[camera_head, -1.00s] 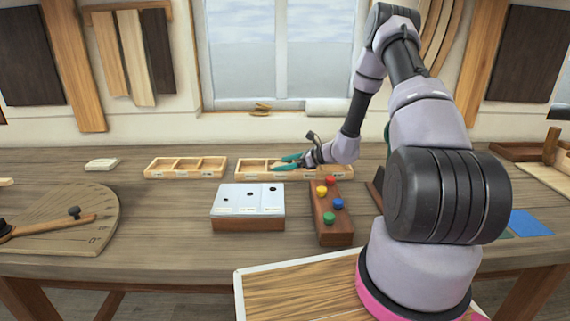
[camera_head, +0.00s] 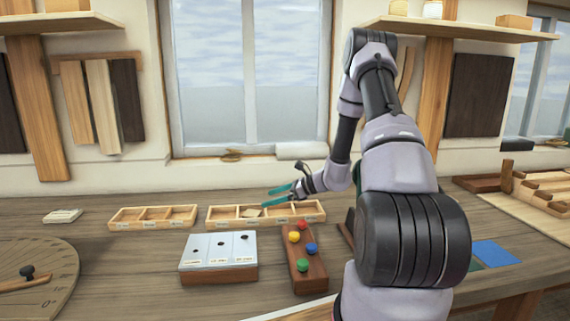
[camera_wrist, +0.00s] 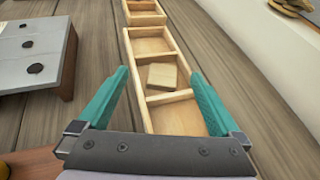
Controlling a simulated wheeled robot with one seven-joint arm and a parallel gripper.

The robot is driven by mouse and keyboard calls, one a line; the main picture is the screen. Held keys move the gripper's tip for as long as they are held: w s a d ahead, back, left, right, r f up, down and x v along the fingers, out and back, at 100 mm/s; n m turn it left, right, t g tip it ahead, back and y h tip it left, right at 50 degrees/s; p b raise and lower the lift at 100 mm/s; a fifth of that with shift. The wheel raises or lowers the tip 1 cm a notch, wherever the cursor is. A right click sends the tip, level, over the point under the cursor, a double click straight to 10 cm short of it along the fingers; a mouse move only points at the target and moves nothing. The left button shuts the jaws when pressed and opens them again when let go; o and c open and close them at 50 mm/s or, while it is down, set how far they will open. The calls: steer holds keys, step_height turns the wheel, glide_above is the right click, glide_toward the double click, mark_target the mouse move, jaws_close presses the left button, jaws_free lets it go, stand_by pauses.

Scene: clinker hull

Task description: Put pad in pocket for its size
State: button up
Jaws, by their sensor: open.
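A small pale wooden pad (camera_wrist: 162,76) lies in a middle pocket of the long wooden tray (camera_wrist: 172,54), turned a little askew. Its near edge is close to a divider, and I cannot tell whether it lies fully flat. The head view also shows the pad (camera_head: 250,212) in the tray (camera_head: 318,213), second pocket from the left. My gripper (camera_wrist: 163,80) is open and empty, its teal fingers apart on either side of the tray in the wrist view. In the head view my gripper (camera_head: 279,193) is above the tray, clear of the pad.
In front are a grey-topped block with dark holes (camera_head: 218,250) and a wooden block with coloured knobs (camera_head: 305,262). A round wooden board (camera_head: 45,270) is at left.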

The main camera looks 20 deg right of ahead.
steer(key=s+a+r+n+g+h, duration=0.1)
steer(key=s+a+r+n+g, duration=0.15)
steer(key=s+r+n, duration=0.55)
steer(key=s+a+r+n+g+h, duration=0.1)
steer(key=s+a+r+n+h, duration=0.3)
steer(key=r, duration=0.7)
steer(key=s+d+r+n+t+h, duration=0.2)
steer(key=s+r, duration=0.4)
steer(key=s, duration=0.3)
steer(key=s+d+r+n+t+h, duration=0.2)
steer(key=s+r+n, duration=0.3)
steer(key=s, duration=0.5)
step_height(320, 180, up, 2)
steer(key=shift+s+d+r+n, duration=0.1)
steer(key=shift+s+d+n, duration=0.2)
steer(key=shift+d, duration=0.3)
steer(key=shift+w, duration=0.1)
steer(key=shift+c, duration=0.3)
